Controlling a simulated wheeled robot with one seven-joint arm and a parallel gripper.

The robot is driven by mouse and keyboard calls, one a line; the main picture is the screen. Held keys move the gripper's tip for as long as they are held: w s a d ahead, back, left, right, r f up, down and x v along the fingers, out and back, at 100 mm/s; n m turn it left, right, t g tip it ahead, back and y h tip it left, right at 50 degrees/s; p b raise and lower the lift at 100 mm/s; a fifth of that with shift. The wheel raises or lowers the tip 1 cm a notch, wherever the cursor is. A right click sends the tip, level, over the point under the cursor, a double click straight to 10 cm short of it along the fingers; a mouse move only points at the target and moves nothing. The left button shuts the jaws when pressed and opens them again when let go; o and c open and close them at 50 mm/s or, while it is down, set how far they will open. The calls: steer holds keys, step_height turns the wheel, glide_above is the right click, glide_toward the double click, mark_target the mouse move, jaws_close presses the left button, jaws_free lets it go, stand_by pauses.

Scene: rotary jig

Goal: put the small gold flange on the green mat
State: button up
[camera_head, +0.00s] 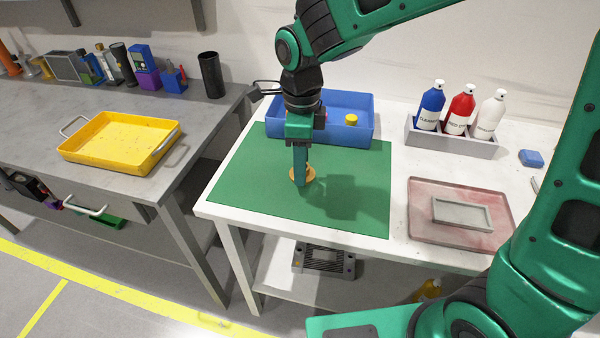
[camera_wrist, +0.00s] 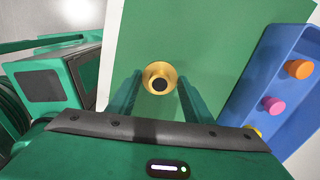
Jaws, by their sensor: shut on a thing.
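The small gold flange (camera_head: 301,174) is at the tip of my gripper (camera_head: 300,178), over the green mat (camera_head: 250,180). In the wrist view the flange (camera_wrist: 160,77) shows as a gold ring with a dark centre, between the two green fingers (camera_wrist: 159,92). My gripper is shut on it and points down. The mat (camera_wrist: 195,40) fills the background behind the flange. I cannot tell whether the flange touches the mat or hangs just above it.
A blue tray (camera_head: 345,123) with a few coloured pieces stands behind the mat; it also shows in the wrist view (camera_wrist: 262,75). A bottle rack (camera_head: 450,141) and a reddish tray (camera_head: 425,205) are on the right. The mat's front and left are clear.

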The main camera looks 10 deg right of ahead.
steer(key=shift+w+d+f, duration=0.1)
steer(key=shift+w+f, duration=0.05)
steer(key=shift+f, duration=1.95)
steer(key=o, duration=1.2)
steer(key=shift+f, duration=0.1)
step_height(320, 180, up, 12)
steer(key=shift+r, duration=0.15)
